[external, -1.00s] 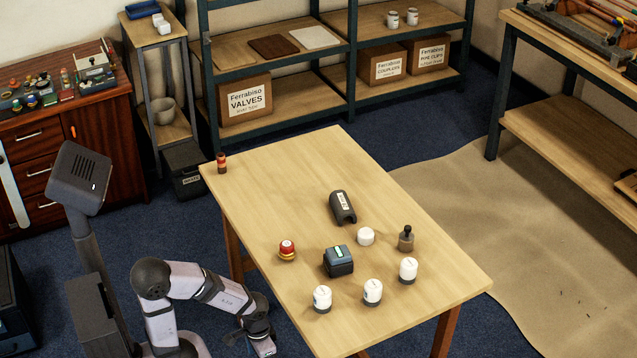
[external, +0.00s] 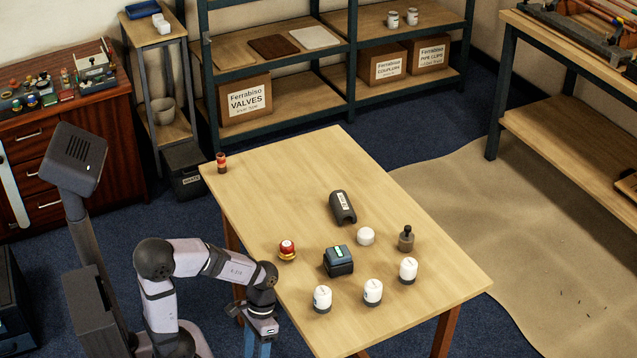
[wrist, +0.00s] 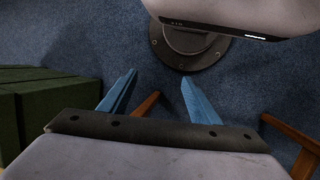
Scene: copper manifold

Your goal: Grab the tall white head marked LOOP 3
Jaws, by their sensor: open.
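Three tall white heads with dark bases stand upright on the wooden table (external: 300,200) in the external view: a left one (external: 322,297), a middle one (external: 373,291) and a right one (external: 408,269). Their marks are too small to read, so I cannot tell which is LOOP 3. My gripper (external: 257,348) is off the table's near left edge, left of the heads and pointing down. In the wrist view my gripper (wrist: 158,80) shows two blue fingers spread apart with nothing between them. No head shows in the wrist view.
A banded piece (external: 221,162) stands at the far left corner. The table's far half is mostly clear.

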